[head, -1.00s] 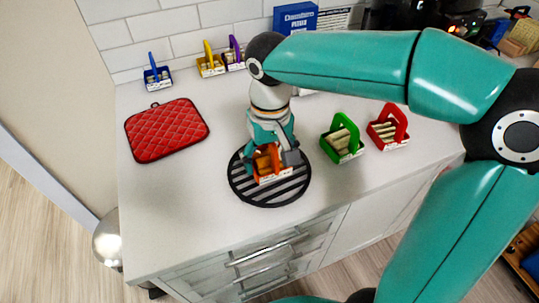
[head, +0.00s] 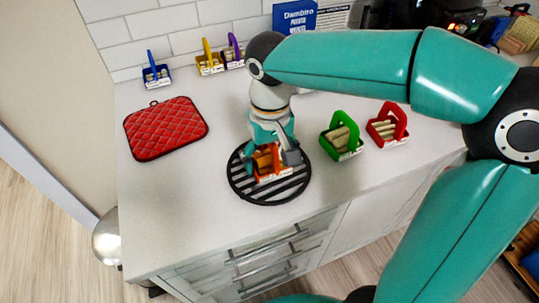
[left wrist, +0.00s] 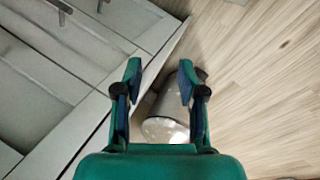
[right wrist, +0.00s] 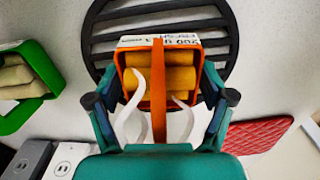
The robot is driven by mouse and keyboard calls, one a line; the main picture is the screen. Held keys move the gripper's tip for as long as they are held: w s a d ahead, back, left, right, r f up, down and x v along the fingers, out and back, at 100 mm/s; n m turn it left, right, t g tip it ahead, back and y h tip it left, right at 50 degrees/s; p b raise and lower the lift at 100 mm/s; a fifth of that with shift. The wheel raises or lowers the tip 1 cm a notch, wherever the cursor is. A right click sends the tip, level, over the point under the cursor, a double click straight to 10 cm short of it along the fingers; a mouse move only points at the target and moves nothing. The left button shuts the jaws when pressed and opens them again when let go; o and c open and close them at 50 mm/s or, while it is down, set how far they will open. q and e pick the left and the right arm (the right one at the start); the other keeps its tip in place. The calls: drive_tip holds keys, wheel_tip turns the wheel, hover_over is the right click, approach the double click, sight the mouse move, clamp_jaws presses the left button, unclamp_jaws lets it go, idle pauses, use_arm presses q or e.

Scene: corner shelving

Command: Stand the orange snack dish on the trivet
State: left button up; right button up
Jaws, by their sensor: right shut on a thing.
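The orange snack dish (head: 266,164), with a handle and tan snack pieces inside, is over the round black trivet (head: 290,190). In the right wrist view the dish (right wrist: 158,112) overlaps the trivet (right wrist: 222,50); whether it touches the bars is hard to tell. My right gripper (head: 272,150) comes down from above and is shut on the dish. In the right wrist view its fingers (right wrist: 160,112) sit on either side of the dish. My left gripper (left wrist: 158,85) is open and empty, above the floor beside the cabinet.
A green dish (head: 342,141) and a red dish (head: 388,128) stand right of the trivet. A red quilted pad (head: 166,128) lies to the left. Blue (head: 155,74), yellow (head: 209,64) and purple dishes stand along the wall. The counter front left is clear.

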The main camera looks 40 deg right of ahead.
drive_tip(key=o, duration=1.5)
wheel_tip(320, 180, up, 12)
drive_tip(key=shift+f, duration=0.1)
